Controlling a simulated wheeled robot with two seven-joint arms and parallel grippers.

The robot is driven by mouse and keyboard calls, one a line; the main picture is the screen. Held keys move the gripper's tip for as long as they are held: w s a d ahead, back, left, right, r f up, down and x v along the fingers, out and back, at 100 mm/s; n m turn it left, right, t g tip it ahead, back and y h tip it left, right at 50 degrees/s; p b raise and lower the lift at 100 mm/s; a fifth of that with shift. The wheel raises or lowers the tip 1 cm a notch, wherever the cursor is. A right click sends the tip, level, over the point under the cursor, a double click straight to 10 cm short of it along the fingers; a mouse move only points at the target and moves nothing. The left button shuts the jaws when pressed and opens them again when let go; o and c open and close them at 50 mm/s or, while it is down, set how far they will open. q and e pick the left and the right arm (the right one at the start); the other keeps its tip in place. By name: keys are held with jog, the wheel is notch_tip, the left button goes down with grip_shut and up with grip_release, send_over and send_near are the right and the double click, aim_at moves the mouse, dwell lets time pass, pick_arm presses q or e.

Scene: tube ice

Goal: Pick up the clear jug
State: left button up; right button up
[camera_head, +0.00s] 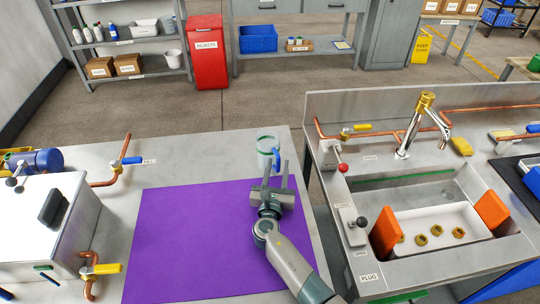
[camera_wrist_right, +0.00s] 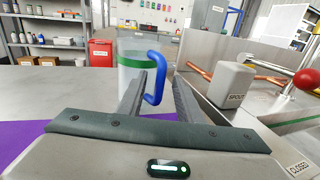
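The clear jug (camera_head: 265,146) stands upright on the metal table near its far right corner, beyond the purple mat. It has a green rim band and a blue handle (camera_head: 276,158) facing my right gripper. In the right wrist view the jug (camera_wrist_right: 130,76) stands behind the left finger, and its blue handle (camera_wrist_right: 157,70) appears between the two fingers. My right gripper (camera_head: 276,167) is open, with its fingertips pointing at the handle. Whether the fingertips reach past the handle I cannot tell. My left gripper is not in view.
A purple mat (camera_head: 190,240) covers much of the table. A metal box with pipes and valves (camera_head: 45,225) stands at the left. Right of a gap is a sink unit (camera_head: 345,185) with a faucet, levers and a white tray (camera_head: 420,219). A grey SPOUT block (camera_wrist_right: 231,86) shows at right.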

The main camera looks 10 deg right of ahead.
grip_shut()
jog(key=shift+r, duration=0.1)
jog(key=shift+r, duration=0.5)
jog(key=s+d+r, duration=0.7)
jog(key=d+r, duration=0.2)
jog(key=shift+s+r+p, duration=0.25)
jog(key=shift+r+p, duration=0.15)
jog(key=shift+p, duration=0.05)
